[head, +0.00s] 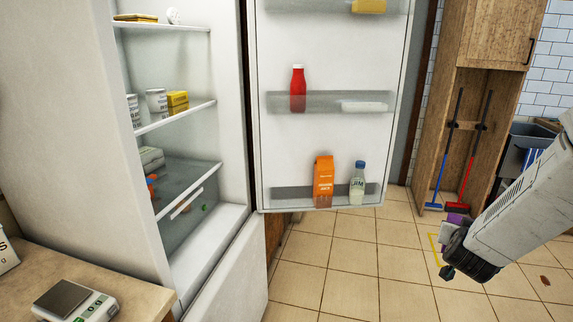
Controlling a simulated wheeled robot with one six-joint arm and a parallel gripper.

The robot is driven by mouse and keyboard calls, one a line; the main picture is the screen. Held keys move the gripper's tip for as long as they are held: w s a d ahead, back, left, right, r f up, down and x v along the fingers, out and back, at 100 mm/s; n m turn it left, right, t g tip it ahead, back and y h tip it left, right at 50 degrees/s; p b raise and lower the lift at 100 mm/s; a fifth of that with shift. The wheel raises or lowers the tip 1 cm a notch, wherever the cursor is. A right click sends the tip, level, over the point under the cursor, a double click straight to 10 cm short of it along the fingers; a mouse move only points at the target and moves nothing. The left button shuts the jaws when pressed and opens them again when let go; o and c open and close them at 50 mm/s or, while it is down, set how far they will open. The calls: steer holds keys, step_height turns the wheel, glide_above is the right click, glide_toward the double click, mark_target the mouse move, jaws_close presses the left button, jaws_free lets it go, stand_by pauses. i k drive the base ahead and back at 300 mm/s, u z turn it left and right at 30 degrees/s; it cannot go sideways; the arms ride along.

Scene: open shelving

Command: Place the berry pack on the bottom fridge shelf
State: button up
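The open fridge (107,120) stands at the left, with its door swung wide to the right. Its lowest glass shelf (200,172) holds a grey-green pack (151,158) near the left wall. Below it is a clear compartment with small orange, red and green items, and the bare white fridge floor (207,243). My gripper (449,272) is at the right, outside the fridge and in front of the tiled floor, pointing down-left.
Door racks hold a red bottle (298,89), an orange carton (323,181) and a milk bottle (357,183). A counter with a scale (75,300) is at the lower left. A wooden cupboard (500,35) with brooms stands at the back right. The middle floor is clear.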

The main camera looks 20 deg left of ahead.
mark_target(173, 180)
steer(key=u, duration=0.4)
steer(key=i, duration=0.7)
steer(key=u, duration=0.4)
